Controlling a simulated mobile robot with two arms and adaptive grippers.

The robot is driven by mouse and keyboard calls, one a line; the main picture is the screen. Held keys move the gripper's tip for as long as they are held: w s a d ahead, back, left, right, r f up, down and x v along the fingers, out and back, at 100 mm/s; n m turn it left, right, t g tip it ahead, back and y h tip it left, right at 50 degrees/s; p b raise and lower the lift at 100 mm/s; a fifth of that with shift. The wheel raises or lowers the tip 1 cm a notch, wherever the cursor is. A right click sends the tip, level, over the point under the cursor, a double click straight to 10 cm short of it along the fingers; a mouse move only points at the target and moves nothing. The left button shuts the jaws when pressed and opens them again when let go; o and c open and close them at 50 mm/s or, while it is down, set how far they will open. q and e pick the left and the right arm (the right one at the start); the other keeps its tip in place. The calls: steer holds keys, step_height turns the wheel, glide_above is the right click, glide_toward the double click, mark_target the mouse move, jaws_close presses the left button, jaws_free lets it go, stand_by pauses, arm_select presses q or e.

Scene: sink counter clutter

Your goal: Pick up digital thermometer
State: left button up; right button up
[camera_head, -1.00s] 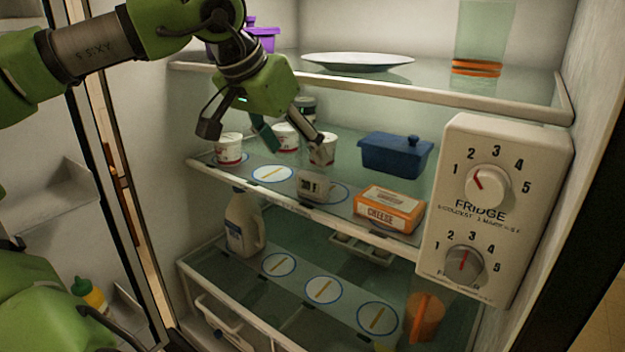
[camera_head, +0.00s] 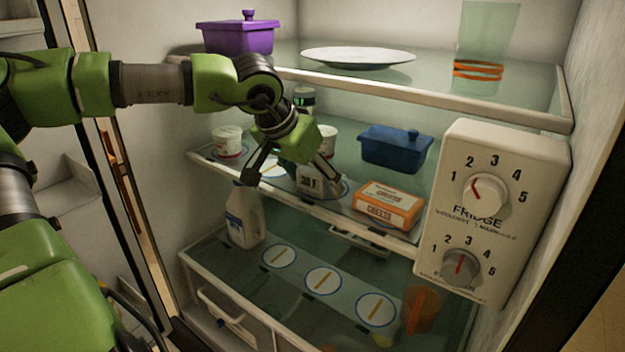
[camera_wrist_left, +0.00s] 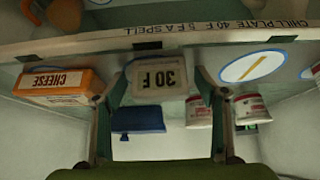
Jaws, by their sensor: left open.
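The digital thermometer (camera_head: 312,184) is a small pale box at the front edge of the middle fridge shelf, partly behind a finger of my left gripper. In the left wrist view, which is upside down, the thermometer (camera_wrist_left: 160,83) shows a display reading 30 F. My left gripper (camera_head: 293,181) is open in front of the shelf. In the wrist view the fingers of the gripper (camera_wrist_left: 159,80) show on either side of the thermometer, with gaps; I cannot tell how far it lies between them in depth. My right gripper is not in view.
An orange cheese box (camera_head: 388,205) and a blue lidded dish (camera_head: 395,148) stand right of the thermometer. White tubs (camera_head: 228,141) stand left and behind. A milk jug (camera_head: 243,217) stands on the shelf below. The upper shelf's front edge (camera_head: 420,98) lies above; the dial box (camera_head: 490,215) is at right.

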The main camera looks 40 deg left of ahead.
arm_select(q)
steer(key=c, duration=1.2)
steer(key=shift+r, duration=0.1)
